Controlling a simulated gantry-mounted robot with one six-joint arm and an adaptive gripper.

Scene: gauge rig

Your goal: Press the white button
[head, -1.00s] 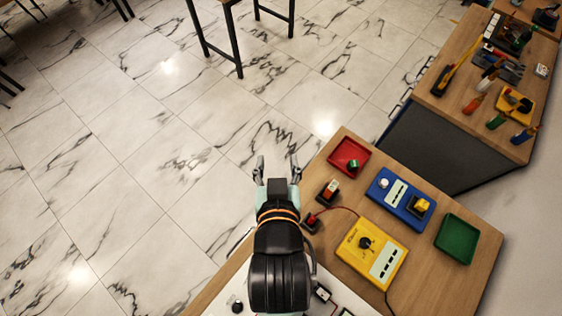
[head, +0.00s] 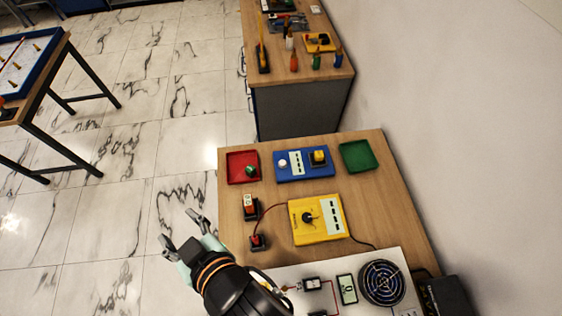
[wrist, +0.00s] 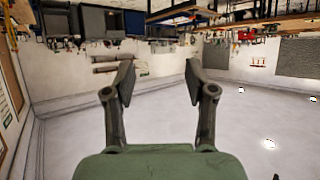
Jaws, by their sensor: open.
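The white button (head: 283,163) is a small round knob on the left part of a blue box (head: 327,173). The box also bears a pale label panel and a yellow block. It sits on the wooden bench, between a red tray and a green tray. My gripper (head: 181,231) is open and empty, left of the bench's left edge and over the floor, well short of the blue box. The wrist view shows its two spread fingers (wrist: 159,85) with nothing between them; neither the button nor the blue box can be made out there.
The wooden bench (head: 385,208) holds a red tray (head: 235,168), a green tray (head: 357,155), a yellow box (head: 320,235) with a black knob, and two small switches with a red wire. A fan (head: 381,282) stands at the front. Open floor lies left.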

